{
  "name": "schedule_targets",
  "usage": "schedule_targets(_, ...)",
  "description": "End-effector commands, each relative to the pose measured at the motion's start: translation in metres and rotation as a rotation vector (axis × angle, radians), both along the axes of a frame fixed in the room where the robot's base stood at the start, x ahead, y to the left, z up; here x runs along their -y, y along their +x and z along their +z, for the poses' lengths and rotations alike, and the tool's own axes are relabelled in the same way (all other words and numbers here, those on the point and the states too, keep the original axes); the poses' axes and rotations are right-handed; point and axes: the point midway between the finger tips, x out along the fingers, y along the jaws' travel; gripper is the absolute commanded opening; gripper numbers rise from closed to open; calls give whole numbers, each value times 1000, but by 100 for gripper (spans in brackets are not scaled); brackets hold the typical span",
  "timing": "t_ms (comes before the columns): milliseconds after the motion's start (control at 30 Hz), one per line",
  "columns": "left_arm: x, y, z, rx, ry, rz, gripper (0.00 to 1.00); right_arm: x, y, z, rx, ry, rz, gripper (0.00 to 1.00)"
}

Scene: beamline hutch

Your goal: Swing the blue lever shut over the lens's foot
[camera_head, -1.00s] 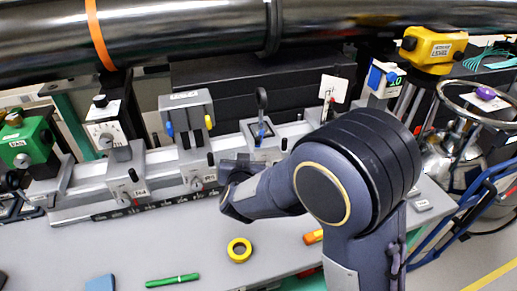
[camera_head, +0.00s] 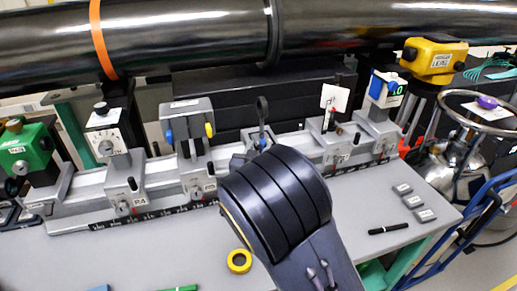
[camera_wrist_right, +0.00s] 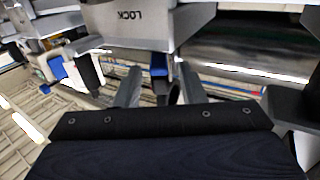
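The lens (camera_head: 262,106) is a small dark disc on a stem, upright on a grey carrier on the rail. The blue lever (camera_head: 262,138) shows just below the disc and stands up; the lower carrier and the lens's foot are partly hidden by my right arm. In the right wrist view my right gripper (camera_wrist_right: 158,78) has its two fingers apart, with a gap between them. A blue piece (camera_wrist_right: 158,65), probably the lever, and a dark rounded part appear between or beyond the fingers; contact cannot be told. My left gripper is not in view.
A grey block marked LOCK (camera_wrist_right: 145,20) is close above the fingers. A grey unit with blue and yellow knobs (camera_head: 187,122) stands left of the lens, and a white card (camera_head: 334,97) stands right. A yellow tape roll (camera_head: 239,261) lies on the bench.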

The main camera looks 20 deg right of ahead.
Motion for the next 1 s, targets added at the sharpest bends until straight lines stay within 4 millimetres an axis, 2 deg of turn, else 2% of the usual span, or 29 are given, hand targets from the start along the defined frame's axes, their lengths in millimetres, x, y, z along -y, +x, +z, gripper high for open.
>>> schedule_targets(200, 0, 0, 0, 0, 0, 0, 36, 0, 0, 0, -1, 0, 1, 35)
schedule_targets(467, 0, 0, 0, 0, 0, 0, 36, 0, 0, 0, -1, 0, 1, 1)
schedule_targets(767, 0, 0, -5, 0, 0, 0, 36, 1, -1, -2, 0, 1, 22, 0)
schedule_targets(1000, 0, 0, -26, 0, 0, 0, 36, 6, -2, -5, 2, 4, 136, 0)
